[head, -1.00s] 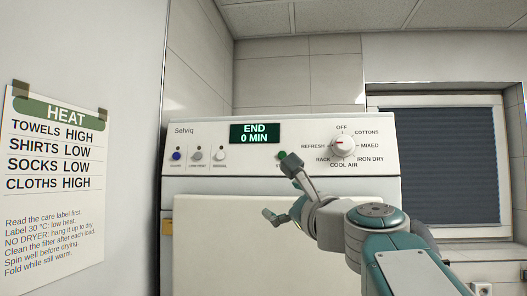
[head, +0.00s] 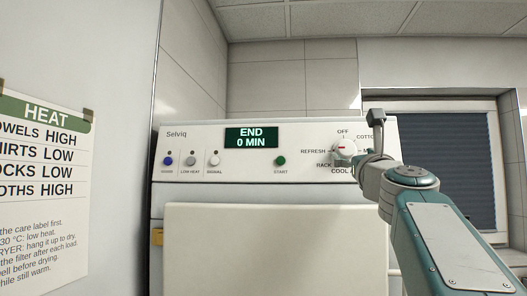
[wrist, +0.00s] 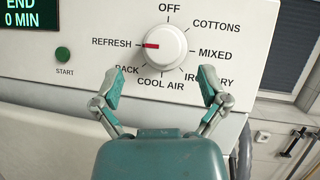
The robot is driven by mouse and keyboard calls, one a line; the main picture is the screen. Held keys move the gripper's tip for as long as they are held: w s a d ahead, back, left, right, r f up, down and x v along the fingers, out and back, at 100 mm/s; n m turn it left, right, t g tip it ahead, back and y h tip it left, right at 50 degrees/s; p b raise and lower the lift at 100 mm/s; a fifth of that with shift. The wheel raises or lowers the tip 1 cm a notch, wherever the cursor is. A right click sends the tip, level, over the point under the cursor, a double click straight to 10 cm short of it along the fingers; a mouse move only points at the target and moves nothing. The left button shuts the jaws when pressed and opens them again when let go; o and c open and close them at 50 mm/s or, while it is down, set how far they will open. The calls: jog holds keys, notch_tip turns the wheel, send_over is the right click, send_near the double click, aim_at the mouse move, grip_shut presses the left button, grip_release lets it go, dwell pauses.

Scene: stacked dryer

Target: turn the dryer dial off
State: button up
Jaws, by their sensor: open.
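The dryer dial (head: 343,149) is a round white knob with a red mark, at the right of the white control panel. In the wrist view the dial (wrist: 167,47) has its red mark pointing left at REFRESH; OFF is printed straight above it. My gripper (wrist: 162,85) is open and empty, its two teal fingers spread below and to either side of the dial, apart from it. In the head view my arm covers labels right of the dial, and the fingers are partly hidden. The display (head: 251,137) reads END, 0 MIN.
A green START button (head: 280,161) and several small buttons (head: 191,160) sit left of the dial. A care chart (head: 40,190) hangs on the left wall. A window with a dark blind (head: 456,160) is behind on the right.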

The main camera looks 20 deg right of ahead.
aim_at(348, 150)
jog(key=x, duration=0.4)
jog(key=shift+d+f, duration=0.15)
jog(key=shift+d, duration=0.2)
jog(key=shift+w+d, duration=0.15)
jog(key=shift+w, duration=0.05)
jog(key=shift+w+r, duration=0.2)
jog(key=shift+r, duration=0.05)
jog(key=shift+a, duration=0.3)
jog(key=shift+s+d, duration=0.1)
jog(key=c, duration=1.1)
